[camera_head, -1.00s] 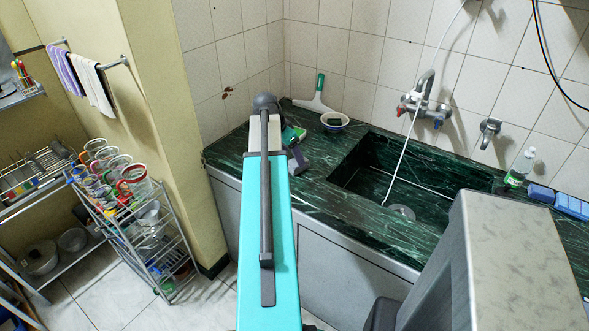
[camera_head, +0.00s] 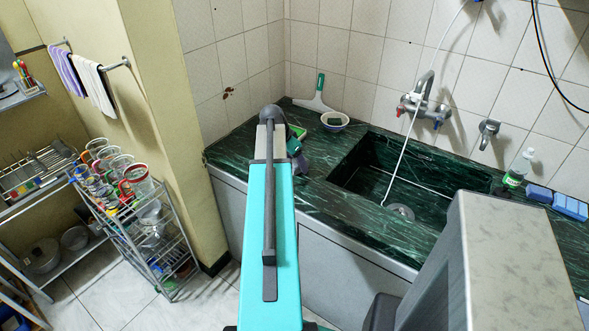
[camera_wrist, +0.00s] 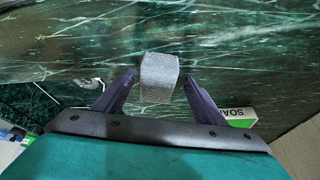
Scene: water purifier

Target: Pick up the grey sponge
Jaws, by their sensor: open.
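The grey sponge (camera_wrist: 158,76) shows in the wrist view as a speckled grey block against the dark green marble counter. My gripper (camera_wrist: 159,80) is open, with one purple-grey finger on each side of the sponge. The sponge sits between the fingertips, with a small gap visible on both sides. In the head view my gripper (camera_head: 300,162) is low over the counter to the left of the sink, partly behind my teal arm. The sponge cannot be made out in the head view.
A green and white soap box (camera_wrist: 238,117) lies close to my right finger in the wrist view. A bowl (camera_head: 334,121) and a squeegee (camera_head: 317,98) are behind, near the wall. The sink (camera_head: 390,180) opens to the right. A bottle (camera_head: 519,167) and blue sponges (camera_head: 570,206) are far right.

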